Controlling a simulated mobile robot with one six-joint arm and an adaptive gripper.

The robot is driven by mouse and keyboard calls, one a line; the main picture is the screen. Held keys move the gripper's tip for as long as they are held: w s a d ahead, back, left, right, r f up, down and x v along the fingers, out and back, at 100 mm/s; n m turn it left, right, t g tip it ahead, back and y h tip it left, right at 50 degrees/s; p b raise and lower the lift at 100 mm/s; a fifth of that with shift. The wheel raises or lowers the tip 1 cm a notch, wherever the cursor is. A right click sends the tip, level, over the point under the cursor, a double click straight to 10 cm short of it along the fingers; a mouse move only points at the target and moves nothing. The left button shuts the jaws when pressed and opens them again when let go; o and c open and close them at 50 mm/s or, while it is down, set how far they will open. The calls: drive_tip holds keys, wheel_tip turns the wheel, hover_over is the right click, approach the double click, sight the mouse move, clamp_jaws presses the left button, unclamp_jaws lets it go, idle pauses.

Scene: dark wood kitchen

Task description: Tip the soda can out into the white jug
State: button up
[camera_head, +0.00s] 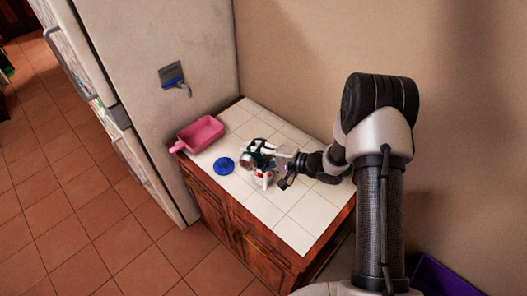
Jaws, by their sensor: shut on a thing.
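My gripper (262,155) is over the middle of the white tiled counter, reaching in from the right. It is shut on the soda can (247,162), which looks tipped over, with a greyish end toward the left. The fingers hide much of the can. A white jug (262,181) with red marks shows just below the gripper and can. Its upper part is largely hidden, and I cannot tell whether the can touches it. No liquid can be made out.
A blue round disc (224,166) lies on the counter (290,205) left of the jug. A pink tray with a handle (201,134) sits at the back left, by the fridge (150,75). The counter's front right is clear. A purple container (440,278) is at the lower right.

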drive_tip(key=shift+w+d+f+m+g+p, duration=0.2)
drive_tip(key=shift+f+m+g+p, duration=0.1)
drive_tip(key=shift+m+p, duration=0.5)
idle(0.7)
drive_tip(key=shift+w+r+m+g+y+p, duration=0.15)
drive_tip(key=shift+r+m+g+y+p, duration=0.2)
drive_tip(key=shift+p, duration=0.3)
drive_tip(key=shift+w+d+r+m+p, duration=0.1)
drive_tip(key=shift+w+r+m+p, duration=0.15)
drive_tip(key=shift+m+p, duration=0.3)
drive_tip(key=shift+r, duration=0.1)
drive_tip(key=shift+m, duration=0.3)
drive_tip(key=shift+w+d+r+m+g+y+p, duration=0.35)
drive_tip(key=shift+w+r+m+y, duration=0.1)
drive_tip(key=shift+m, duration=0.45)
drive_tip(key=shift+w+r+m, duration=0.1)
drive_tip(key=shift+w+m, duration=0.1)
drive_tip(key=shift+m, duration=0.1)
idle(1.0)
